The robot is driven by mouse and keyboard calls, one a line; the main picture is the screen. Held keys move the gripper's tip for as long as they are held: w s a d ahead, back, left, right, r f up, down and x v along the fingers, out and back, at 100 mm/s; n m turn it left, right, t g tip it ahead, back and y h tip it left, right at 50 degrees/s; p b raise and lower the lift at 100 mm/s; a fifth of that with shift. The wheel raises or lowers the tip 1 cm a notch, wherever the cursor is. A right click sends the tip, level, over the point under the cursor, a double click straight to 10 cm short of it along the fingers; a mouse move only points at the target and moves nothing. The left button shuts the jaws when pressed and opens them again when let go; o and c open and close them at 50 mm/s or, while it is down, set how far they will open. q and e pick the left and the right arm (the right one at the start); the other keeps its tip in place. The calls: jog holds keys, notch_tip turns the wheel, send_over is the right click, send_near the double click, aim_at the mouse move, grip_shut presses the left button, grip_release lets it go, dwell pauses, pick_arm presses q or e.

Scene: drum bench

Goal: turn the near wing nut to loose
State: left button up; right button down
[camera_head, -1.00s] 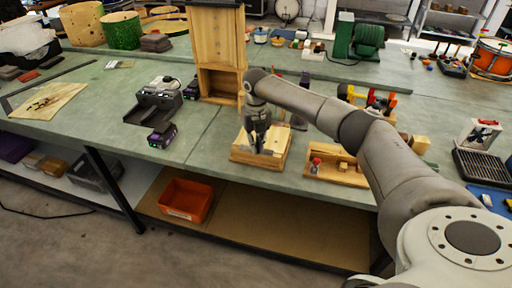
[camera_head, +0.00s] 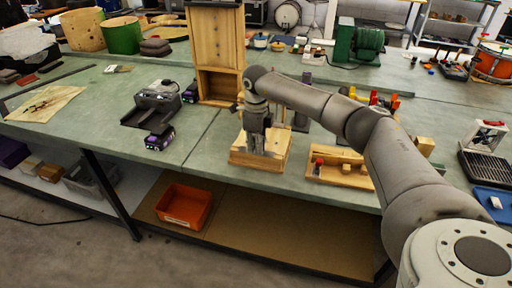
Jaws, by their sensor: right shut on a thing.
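My right gripper (camera_head: 257,146) points down over a small wooden block base (camera_head: 242,158) near the bench's front edge. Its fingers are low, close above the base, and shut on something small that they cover. The wing nut is hidden behind the fingers, so I cannot see its angle. My left gripper is not in view.
A tall wooden cabinet (camera_head: 214,50) stands behind the base. A wooden tray (camera_head: 338,178) with a red-topped piece lies to the right. A black-and-purple device (camera_head: 160,139) lies to the left. An orange bin (camera_head: 185,206) sits on the shelf below.

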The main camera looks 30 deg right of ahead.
jog(key=n+b, duration=0.1)
jog(key=n, duration=0.3)
jog(key=shift+w+n, duration=0.1)
jog(key=shift+n, duration=0.2)
jog(key=n+b, duration=0.1)
jog(key=n, duration=0.3)
jog(key=shift+n, duration=0.3)
jog(key=n, duration=0.4)
jog(key=shift+r, duration=0.1)
jog(key=shift+n+b, duration=0.4)
jog(key=shift+n, duration=1.6)
jog(key=c, duration=1.5)
grip_release()
